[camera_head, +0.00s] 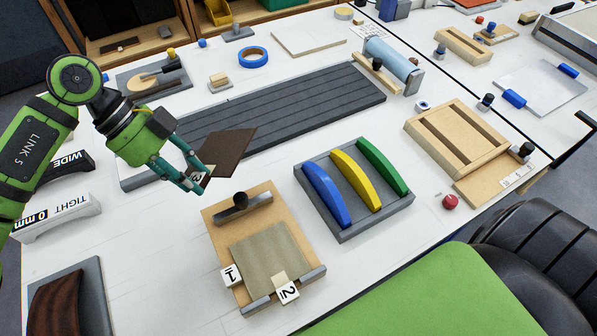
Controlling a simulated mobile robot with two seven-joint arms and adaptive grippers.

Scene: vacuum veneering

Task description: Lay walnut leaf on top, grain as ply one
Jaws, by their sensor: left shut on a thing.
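My left gripper (198,183) is shut on the left edge of a thin dark-brown walnut leaf (230,150). A white tag marked 3 (196,176) shows at the held edge, partly covered by the fingers. The leaf appears held above the table, in front of the dark slatted rack; its exact height is unclear. A wooden lay-up board (215,225) lies to the lower right of the gripper. Grain direction is too fine to tell. My right gripper is not in view.
A dark slatted rack (310,100) stretches behind the leaf. A grey tray with blue, yellow and green curved blocks (327,195) stands right of the board. WIDE and TIGHT gauges (62,214) stand at left. A dark curved wooden piece (58,300) lies front left.

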